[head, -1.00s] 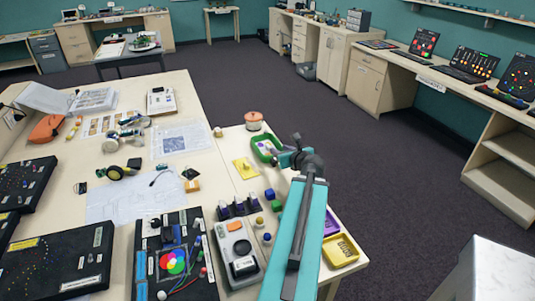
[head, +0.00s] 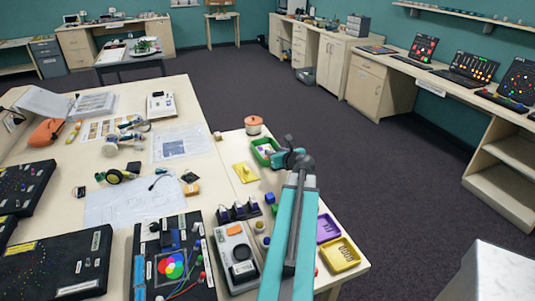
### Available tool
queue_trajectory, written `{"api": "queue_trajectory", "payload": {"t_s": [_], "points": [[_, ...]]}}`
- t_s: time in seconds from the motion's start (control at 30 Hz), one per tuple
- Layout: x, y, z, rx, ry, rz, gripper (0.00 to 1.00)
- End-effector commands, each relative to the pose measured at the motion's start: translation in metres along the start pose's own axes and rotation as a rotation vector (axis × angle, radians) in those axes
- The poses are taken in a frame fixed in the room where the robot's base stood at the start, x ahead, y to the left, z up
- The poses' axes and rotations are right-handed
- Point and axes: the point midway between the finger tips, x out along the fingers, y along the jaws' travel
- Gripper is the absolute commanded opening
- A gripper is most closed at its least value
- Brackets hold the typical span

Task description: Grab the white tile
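I cannot clearly make out the white tile. A small pale patch (head: 264,148) shows inside the green tray (head: 256,143) near the table's right edge, but it is too small to name. My gripper (head: 281,160) is at the far end of my teal arm, over or beside the near right side of the green tray. It hides part of that tray. Its fingers are too small and dark to show whether they are open or shut.
A yellow piece (head: 245,173) lies left of my gripper, and an orange-lidded round pot (head: 253,125) stands behind the green tray. Blue and green blocks lie nearer. A purple tray (head: 328,228) and a yellow tray (head: 341,255) sit right of my arm. Open floor lies beyond.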

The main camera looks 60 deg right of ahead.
Motion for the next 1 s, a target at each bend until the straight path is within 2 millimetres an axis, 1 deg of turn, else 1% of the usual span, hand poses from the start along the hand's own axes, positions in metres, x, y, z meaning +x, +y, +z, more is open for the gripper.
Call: {"api": "queue_trajectory", "payload": {"t_s": [0.3,0.43,0.57,0.8,1.0], "points": [[0.001,0.0,0.0,0.0,0.0,0.0,0.34],[0.005,0.001,0.0,0.0,0.001,0.001,0.34],[0.015,0.001,-0.001,0.001,0.002,0.001,0.34],[0.039,0.002,-0.004,0.001,0.001,0.0,0.34],[0.051,0.003,-0.004,0.0,0.0,0.001,0.34]]}}
